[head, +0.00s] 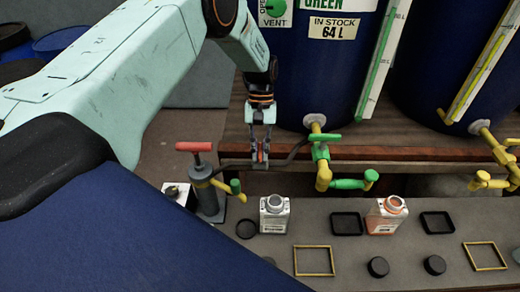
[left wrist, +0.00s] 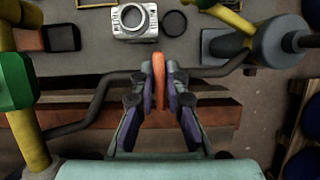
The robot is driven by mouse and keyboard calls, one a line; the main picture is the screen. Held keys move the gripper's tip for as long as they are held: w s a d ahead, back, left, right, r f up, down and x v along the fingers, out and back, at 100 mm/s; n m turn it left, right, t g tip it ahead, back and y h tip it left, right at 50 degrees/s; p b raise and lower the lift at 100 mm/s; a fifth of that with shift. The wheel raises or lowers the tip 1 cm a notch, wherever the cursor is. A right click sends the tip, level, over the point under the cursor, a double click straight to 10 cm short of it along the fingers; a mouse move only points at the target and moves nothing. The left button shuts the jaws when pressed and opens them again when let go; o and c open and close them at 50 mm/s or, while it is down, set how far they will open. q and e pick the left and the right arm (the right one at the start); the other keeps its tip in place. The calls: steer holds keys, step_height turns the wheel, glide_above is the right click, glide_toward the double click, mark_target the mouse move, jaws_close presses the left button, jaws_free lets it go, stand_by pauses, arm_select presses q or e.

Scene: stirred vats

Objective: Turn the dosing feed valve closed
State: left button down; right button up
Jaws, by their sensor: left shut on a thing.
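My left gripper (head: 261,148) hangs down in front of the dark blue vat with the green label (head: 318,75). It is shut on a small red-orange lever, taken to be the dosing feed valve (head: 263,152). The lever sits on a dark pipe (head: 232,164) between the hand pump and the vat's green-and-yellow tap. In the left wrist view the lever (left wrist: 158,82) stands between the fingertips, its long side crosswise to the pipe (left wrist: 98,104). The fingers hide its sides, and the valve body is mostly hidden. My right gripper is not in view.
A grey hand pump (head: 207,192) with a red handle stands left of the gripper. The green-and-yellow tap (head: 321,163) is close on the right.

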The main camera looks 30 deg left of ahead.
arm_select(q)
steer(key=shift+s+f, duration=0.1)
steer(key=c, duration=1.4)
jaws_free()
